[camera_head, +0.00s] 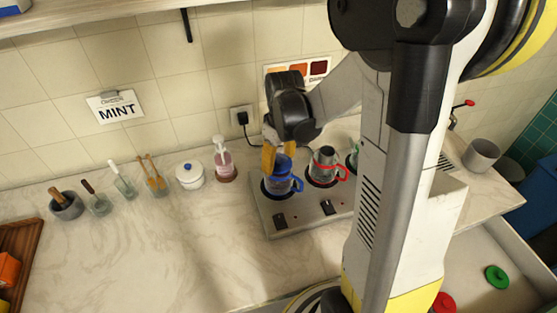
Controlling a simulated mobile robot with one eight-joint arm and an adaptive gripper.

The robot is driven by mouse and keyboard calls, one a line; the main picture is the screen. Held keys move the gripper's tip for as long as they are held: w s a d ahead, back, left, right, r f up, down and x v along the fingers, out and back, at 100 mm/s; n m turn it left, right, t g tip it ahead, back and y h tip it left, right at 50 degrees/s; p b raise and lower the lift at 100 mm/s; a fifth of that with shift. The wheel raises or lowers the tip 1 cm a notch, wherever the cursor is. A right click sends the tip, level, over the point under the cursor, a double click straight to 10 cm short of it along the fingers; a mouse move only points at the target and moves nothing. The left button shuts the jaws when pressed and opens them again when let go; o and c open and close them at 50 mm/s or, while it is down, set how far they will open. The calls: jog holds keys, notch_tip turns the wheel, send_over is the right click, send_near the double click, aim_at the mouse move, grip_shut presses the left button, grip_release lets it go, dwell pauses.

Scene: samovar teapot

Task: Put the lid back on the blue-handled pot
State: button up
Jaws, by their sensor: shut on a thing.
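The blue-handled pot (279,186) stands on the left plate of the hob (318,217), its blue handle pointing right. My gripper (279,156) is directly over this pot, its yellow fingers pointing down. It is shut on the blue lid (284,164), which shows between and below the fingers at the pot's top. I cannot tell whether the lid rests on the rim or is held just above it.
A red-handled pot (325,166) stands close to the right, with a green one (353,158) partly hidden by my arm. A soap bottle (223,160) and white sugar bowl (189,175) stand to the left. Green (497,277) and red lids (444,303) lie at lower right.

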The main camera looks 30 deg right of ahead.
jog(key=o, duration=1.3)
jog(key=shift+r, duration=0.1)
jog(key=shift+r+p, duration=2.65)
jog(key=shift+r, duration=0.8)
grip_shut()
jog(key=shift+f, duration=0.25)
